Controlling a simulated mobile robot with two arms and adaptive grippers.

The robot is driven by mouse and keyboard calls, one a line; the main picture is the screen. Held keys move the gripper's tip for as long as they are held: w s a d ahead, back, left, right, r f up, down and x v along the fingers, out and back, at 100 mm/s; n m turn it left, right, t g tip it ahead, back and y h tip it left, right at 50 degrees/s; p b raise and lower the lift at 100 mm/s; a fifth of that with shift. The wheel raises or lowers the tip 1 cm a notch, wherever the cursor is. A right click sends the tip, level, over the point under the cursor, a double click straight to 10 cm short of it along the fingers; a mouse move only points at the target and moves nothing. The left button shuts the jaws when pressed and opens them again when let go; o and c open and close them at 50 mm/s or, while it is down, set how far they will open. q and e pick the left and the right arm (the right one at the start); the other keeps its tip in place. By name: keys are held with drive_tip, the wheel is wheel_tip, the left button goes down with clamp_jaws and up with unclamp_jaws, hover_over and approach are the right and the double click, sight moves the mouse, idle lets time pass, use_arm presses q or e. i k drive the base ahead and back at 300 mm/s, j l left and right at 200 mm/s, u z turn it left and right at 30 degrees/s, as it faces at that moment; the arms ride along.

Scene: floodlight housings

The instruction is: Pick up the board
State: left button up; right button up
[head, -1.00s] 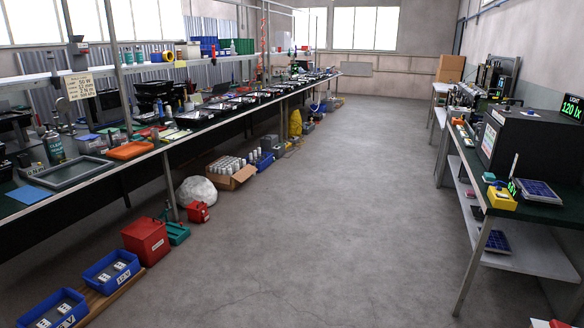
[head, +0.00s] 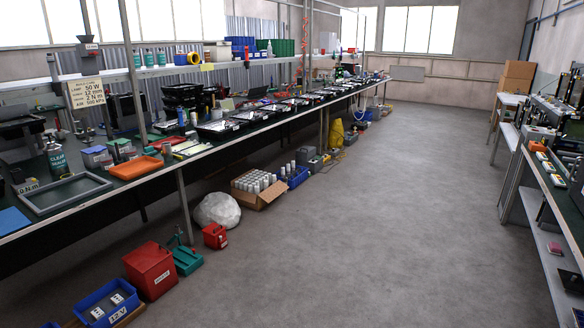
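No single item is clearly marked as the board. A blue bin (head: 91,302) labelled 12 V sits on the floor at the lower left. It holds two small white pieces (head: 107,305) that look like boards; their detail is too small to tell. Several black trays (head: 218,127) with pale contents stand in a row on the long left bench (head: 150,174). Whether they hold boards cannot be told from here. Neither of my grippers shows in the head view.
A red box (head: 150,270), a teal case (head: 186,260), a small red box (head: 215,236), a white sack (head: 217,210) and a carton of cans (head: 258,190) line the floor along the left bench. Another bench (head: 552,190) stands at right. The aisle floor (head: 350,240) between is clear.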

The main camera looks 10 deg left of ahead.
sight(201, 147)
drive_tip(key=i+j+u, duration=0.2)
drive_tip(key=i+u, duration=0.15)
drive_tip(key=i, duration=0.85)
drive_tip(key=i+l+u, duration=0.1)
drive_tip(key=i+u, duration=0.3)
drive_tip(key=i, duration=0.8)
